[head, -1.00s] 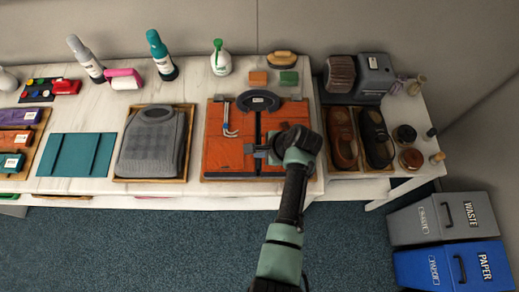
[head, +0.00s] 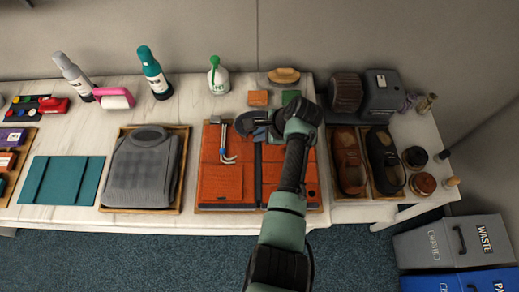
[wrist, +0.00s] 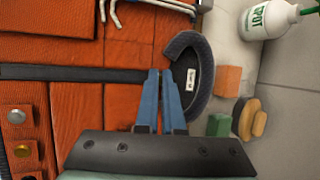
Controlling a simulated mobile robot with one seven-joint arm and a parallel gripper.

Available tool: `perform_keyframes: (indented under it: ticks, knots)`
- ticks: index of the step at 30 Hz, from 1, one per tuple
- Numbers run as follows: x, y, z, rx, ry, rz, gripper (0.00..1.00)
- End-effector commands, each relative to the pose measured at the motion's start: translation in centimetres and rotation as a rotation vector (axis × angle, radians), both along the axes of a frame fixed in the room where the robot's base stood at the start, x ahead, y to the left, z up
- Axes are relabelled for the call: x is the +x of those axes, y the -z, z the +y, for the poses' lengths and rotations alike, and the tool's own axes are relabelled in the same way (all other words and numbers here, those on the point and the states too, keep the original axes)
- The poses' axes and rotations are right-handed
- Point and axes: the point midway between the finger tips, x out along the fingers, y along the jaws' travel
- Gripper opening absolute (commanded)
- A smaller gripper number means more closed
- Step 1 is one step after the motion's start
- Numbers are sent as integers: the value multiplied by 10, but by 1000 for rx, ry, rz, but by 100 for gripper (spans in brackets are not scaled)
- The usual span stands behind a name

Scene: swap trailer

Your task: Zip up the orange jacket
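The orange jacket (head: 222,182) lies flat in a wooden tray on the table, its dark curved collar (head: 250,120) at the far end. A dark zip strip (head: 258,178) runs down its middle; in the wrist view the strip (wrist: 75,73) leads straight to my fingers, with orange panels on both sides. My gripper (head: 268,130) is at the top of the strip, beside the collar. In the wrist view its two blue fingers (wrist: 161,88) are close together with a thin gap. They appear closed on the zip pull, which they hide.
Metal hex keys (head: 225,145) lie on the jacket's left panel. An orange block (head: 258,98), a green block (head: 291,97) and a brush (head: 284,76) lie beyond the collar. A spray bottle (head: 218,77) stands behind. Shoes (head: 349,162) sit in trays at the right.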

Motion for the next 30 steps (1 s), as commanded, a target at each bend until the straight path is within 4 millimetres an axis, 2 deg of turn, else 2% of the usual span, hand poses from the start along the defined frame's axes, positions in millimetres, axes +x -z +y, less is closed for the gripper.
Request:
perform_keyframes:
  ticks: [1,13,15,18,19,30]
  knots:
    - [3,4,0,0,1,4,0]
    - [8,1,0,-1,2,-1,0]
    - [8,0,0,-3,2,-2,16]
    - [8,1,0,-2,2,0,34]
    - [8,1,0,-2,2,0,36]
    - [5,-2,-2,-1,0,4,36]
